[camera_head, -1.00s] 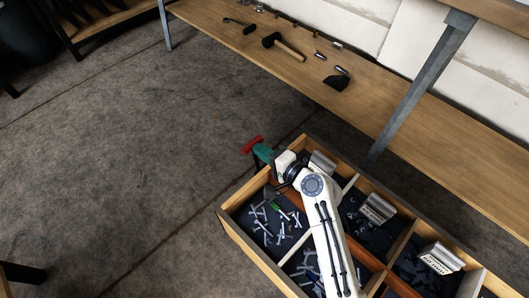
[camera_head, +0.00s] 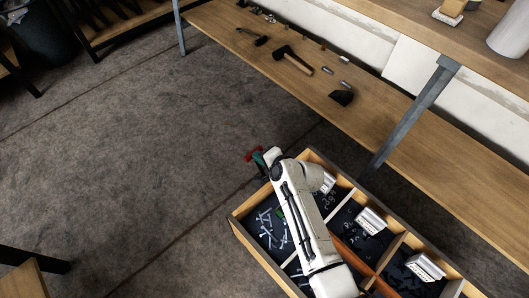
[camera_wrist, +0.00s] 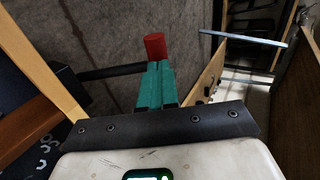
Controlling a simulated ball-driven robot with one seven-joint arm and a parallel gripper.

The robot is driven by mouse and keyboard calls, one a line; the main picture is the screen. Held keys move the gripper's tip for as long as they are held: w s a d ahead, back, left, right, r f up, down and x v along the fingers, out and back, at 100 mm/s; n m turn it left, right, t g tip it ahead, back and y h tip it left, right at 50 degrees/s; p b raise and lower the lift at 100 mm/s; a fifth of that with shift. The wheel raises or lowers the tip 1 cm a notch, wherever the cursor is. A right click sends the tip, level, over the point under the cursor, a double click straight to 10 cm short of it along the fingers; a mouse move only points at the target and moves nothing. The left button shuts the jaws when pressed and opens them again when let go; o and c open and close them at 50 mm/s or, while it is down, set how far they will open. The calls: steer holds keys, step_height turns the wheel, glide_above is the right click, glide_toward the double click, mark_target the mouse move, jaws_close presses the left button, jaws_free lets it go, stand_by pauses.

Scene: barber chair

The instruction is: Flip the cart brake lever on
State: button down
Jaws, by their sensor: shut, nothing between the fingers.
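The cart brake lever's red end (camera_head: 253,154) sticks out beyond the far left corner of the wooden cart (camera_head: 245,235). In the wrist view it is a red cylinder (camera_wrist: 155,46) just past my fingertips, with a dark bar (camera_wrist: 112,72) running in from the left behind the fingers. My gripper (camera_wrist: 157,66) has teal fingers, closed together and empty. Their tips are close to the red end; I cannot tell whether they touch it. In the head view the teal fingers (camera_head: 261,158) show beside the red end, and my arm hides part of that cart corner.
The cart top has wooden dividers, bolts (camera_head: 270,230) and metal holders (camera_head: 371,221). A long wooden bench shelf (camera_head: 345,115) with a hammer (camera_head: 293,60) and other tools runs along the right, on a grey metal leg (camera_head: 412,115). The floor (camera_head: 120,150) to the left is clear.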

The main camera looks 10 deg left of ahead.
steer(key=w+a+f+g+h+b, duration=0.2)
steer(key=w+a+f+h+b, duration=0.1)
steer(key=b, duration=0.4)
steer(key=shift+w+a+f+g+h+b, duration=0.4)
steer(key=shift+w+a+f, duration=0.4)
steer(key=shift+a, duration=0.45)
steer(key=shift+s+f, duration=0.15)
steer(key=shift+f, duration=0.1)
steer(key=s+d+r+p, duration=0.1)
steer(key=r+p, duration=0.5)
steer(key=r, duration=0.1)
steer(key=s+d+r+p, duration=0.1)
steer(key=d+r+p, duration=0.1)
steer(key=r+p, duration=0.4)
steer(key=shift+s+d+r, duration=0.15)
steer(key=shift+s+r, duration=0.1)
steer(key=shift+r, duration=0.2)
